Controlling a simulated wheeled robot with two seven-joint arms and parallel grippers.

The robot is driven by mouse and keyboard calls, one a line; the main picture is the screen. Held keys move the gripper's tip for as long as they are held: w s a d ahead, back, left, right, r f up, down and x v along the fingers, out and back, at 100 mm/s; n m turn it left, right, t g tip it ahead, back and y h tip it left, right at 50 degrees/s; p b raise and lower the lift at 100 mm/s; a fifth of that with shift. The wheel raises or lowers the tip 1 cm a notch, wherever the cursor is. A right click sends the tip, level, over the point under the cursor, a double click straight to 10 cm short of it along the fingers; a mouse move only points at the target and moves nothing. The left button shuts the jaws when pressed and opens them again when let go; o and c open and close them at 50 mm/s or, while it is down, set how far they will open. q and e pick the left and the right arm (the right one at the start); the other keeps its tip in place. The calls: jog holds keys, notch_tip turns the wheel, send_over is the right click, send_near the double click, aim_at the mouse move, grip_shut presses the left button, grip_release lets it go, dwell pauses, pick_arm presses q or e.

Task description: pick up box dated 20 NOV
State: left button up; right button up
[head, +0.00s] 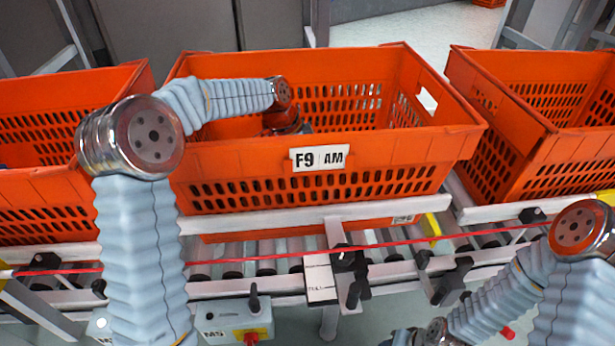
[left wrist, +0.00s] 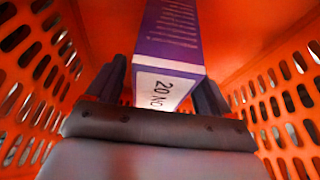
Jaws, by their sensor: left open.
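The box dated 20 NOV (left wrist: 170,45) is purple with a white end that carries the printed date. It shows in the left wrist view, inside an orange tote. My left gripper (left wrist: 165,85) is open, with one dark finger on each side of the box's white end. I cannot tell whether the fingers touch it. In the head view my left arm reaches into the middle tote (head: 235,150), labelled F9 AM, and the tote's front wall hides the box and fingertips. My right arm is at the lower right of the head view; its fingers are not seen.
More orange totes stand at the left (head: 60,190) and right (head: 560,155). The totes sit along a roller conveyor (head: 290,250) with a pale rail and a red cord in front. The tote's perforated walls rise close around my left gripper.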

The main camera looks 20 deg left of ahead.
pick_arm(q)
jog(key=shift+x, duration=0.9)
jog(key=shift+r, duration=0.1)
jog(key=c, duration=1.3)
jog(key=shift+o, duration=0.2)
